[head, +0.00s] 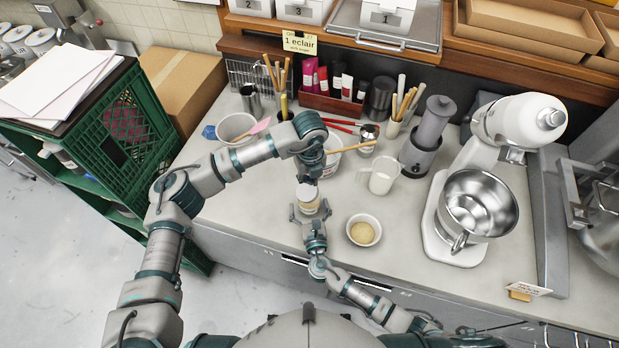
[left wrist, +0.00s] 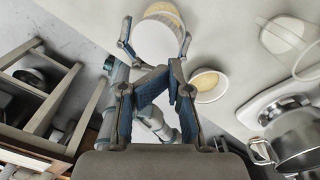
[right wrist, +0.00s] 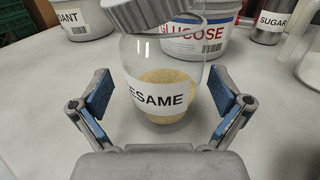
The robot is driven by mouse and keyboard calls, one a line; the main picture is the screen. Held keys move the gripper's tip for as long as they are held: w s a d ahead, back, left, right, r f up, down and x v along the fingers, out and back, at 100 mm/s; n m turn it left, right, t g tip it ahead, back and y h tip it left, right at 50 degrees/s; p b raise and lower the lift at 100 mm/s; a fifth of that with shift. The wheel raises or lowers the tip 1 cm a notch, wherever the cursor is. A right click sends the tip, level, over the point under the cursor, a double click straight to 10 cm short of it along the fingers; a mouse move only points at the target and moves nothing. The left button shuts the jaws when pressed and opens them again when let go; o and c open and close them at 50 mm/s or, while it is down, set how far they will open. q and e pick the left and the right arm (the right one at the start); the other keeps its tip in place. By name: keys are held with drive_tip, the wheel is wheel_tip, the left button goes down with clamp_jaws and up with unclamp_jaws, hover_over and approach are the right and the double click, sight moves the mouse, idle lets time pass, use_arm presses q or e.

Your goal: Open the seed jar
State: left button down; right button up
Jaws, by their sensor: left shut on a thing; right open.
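The seed jar is clear, with a white label reading "ESAME" and pale seeds inside. It stands upright on the counter in the right wrist view (right wrist: 163,103) and the head view (head: 309,207). Its grey ridged lid (right wrist: 152,16) is tilted and shifted left of the jar body; in the left wrist view the lid's pale disc (left wrist: 153,43) partly covers the jar.
A small bowl of pale seeds (head: 363,241) stands right of the jar. A clear jug (head: 384,176), a grinder (head: 420,150) and a stand mixer (head: 455,235) are farther right. A white glucose tub (right wrist: 192,40) stands behind. Counter left of the jar is clear.

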sight(310, 212)
drive_tip(key=s, duration=0.5)
drive_tip(key=s+d, duration=0.1)
drive_tip(key=s, duration=0.1)
drive_tip(key=shift+s+d, duration=0.1)
drive_tip(key=shift+s, duration=0.1)
drive_tip(key=shift+f, duration=0.1)
idle(0.5)
